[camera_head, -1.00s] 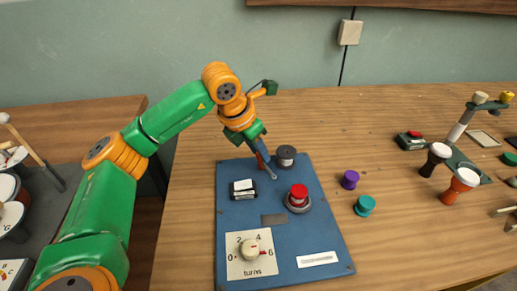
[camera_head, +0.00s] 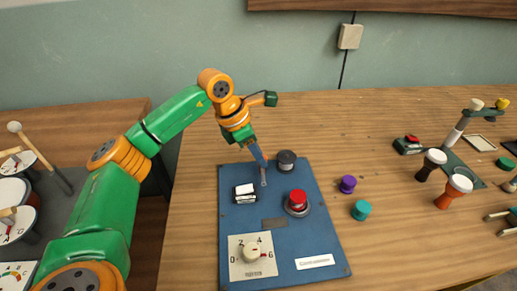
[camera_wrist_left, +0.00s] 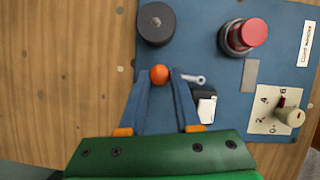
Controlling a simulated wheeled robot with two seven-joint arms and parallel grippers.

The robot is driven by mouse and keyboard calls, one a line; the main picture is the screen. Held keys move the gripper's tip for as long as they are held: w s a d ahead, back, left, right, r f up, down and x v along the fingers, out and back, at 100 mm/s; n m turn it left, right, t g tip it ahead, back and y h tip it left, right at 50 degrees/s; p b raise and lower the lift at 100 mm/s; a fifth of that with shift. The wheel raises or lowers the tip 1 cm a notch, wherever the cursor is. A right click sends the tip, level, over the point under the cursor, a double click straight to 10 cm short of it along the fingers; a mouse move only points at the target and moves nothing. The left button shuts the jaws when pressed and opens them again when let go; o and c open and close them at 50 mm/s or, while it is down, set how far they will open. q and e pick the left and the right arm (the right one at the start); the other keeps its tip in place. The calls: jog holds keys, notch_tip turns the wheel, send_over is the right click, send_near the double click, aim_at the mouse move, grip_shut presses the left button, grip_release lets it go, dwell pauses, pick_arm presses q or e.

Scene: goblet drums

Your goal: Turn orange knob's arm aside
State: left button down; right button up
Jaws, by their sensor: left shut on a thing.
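The orange knob (camera_wrist_left: 159,74) shows in the left wrist view as a round orange top between the two blue fingers of my left gripper (camera_wrist_left: 160,80). The left gripper is shut on it, near the top edge of the blue board. A short grey arm (camera_wrist_left: 196,79) sticks out to the right of the right finger; its inner end is hidden behind that finger. In the head view the grey arm (camera_head: 264,179) points toward the front of the board, and the left gripper (camera_head: 261,163) hides the orange knob. My right gripper is not in view.
On the blue board (camera_head: 300,245) are a dark grey knob (camera_head: 286,160), a red button (camera_head: 298,198), a black-and-white switch (camera_head: 245,194) and a turns dial (camera_head: 252,252). Purple (camera_head: 348,184) and teal (camera_head: 361,210) pieces lie right of it. Small drums stand farther right.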

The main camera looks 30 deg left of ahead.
pick_arm(q)
jog(key=m, duration=0.1)
jog(key=m+p, duration=0.1)
jog(key=m+g+h+p, duration=0.1)
jog(key=shift+w+r+m, duration=0.15)
jog(key=shift+r+m, duration=0.1)
jog(key=shift+m, duration=0.05)
jog(key=shift+w+m+g+p, duration=0.1)
jog(key=shift+m+g+p, duration=0.3)
jog(key=shift+m+p, duration=0.45)
jog(key=m, duration=0.1)
jog(key=m+g, duration=0.1)
jog(key=shift+w+f+m+h, duration=0.1)
jog(key=shift+f+m+h, duration=0.1)
jog(key=shift+m+h, duration=0.15)
jog(key=shift+f+m+g, duration=0.2)
jog(key=shift+m+g, duration=0.3)
jog(key=shift+m, duration=0.8)
jog(key=shift+a, duration=0.1)
jog(key=c, duration=0.6)
grip_release()
jog(key=shift+r, duration=0.1)
jog(key=shift+r, duration=0.1)
